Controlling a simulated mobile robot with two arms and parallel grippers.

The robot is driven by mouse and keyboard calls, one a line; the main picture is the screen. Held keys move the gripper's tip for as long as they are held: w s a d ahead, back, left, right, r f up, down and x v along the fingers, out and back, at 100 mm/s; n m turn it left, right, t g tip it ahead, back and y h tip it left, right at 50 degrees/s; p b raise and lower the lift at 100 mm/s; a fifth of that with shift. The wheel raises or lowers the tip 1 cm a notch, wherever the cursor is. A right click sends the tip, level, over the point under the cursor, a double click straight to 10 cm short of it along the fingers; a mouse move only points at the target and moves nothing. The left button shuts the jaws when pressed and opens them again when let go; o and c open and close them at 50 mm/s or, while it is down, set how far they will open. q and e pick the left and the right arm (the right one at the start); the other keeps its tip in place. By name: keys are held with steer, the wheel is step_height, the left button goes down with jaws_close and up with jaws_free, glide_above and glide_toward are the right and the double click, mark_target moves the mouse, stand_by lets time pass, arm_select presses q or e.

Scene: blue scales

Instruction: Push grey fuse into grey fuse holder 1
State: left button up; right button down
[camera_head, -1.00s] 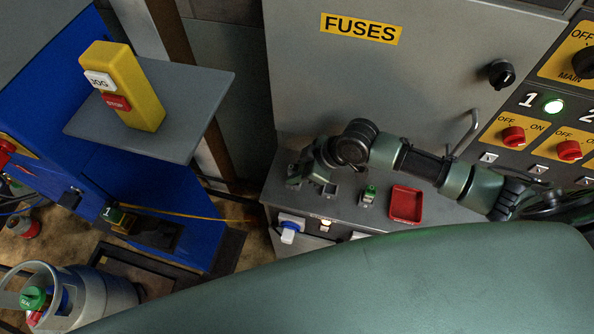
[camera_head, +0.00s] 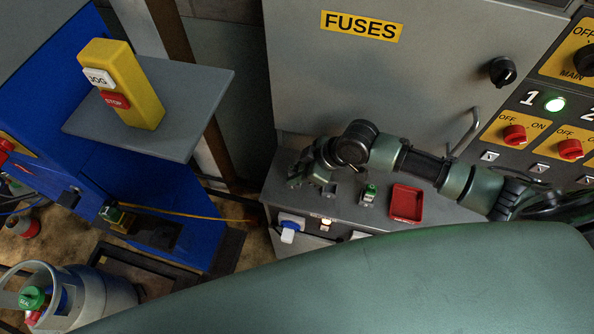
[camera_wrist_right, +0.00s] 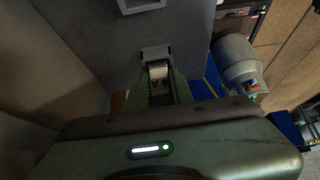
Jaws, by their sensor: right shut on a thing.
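My right gripper (camera_head: 296,181) is low over the left end of the grey ledge under the cabinet. In the right wrist view its two fingers (camera_wrist_right: 158,88) are shut on a pale grey fuse (camera_wrist_right: 158,73). A grey holder (camera_wrist_right: 155,53) lies directly past the fuse's far end; I cannot tell how deep the fuse sits in it. In the head view my gripper hides the fuse and this holder. A second grey holder (camera_wrist_right: 141,5) shows at the wrist view's top edge. My left gripper is not in view.
The cabinet door marked FUSES (camera_head: 400,90) rises behind. A blue machine (camera_head: 150,195) stands left, across a gap.

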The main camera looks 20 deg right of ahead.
steer(key=shift+p, duration=0.6)
stand_by(1.3)
steer(key=shift+f, duration=0.25)
stand_by(0.4)
steer(key=shift+s+f+b, duration=0.15)
steer(key=shift+b, duration=0.15)
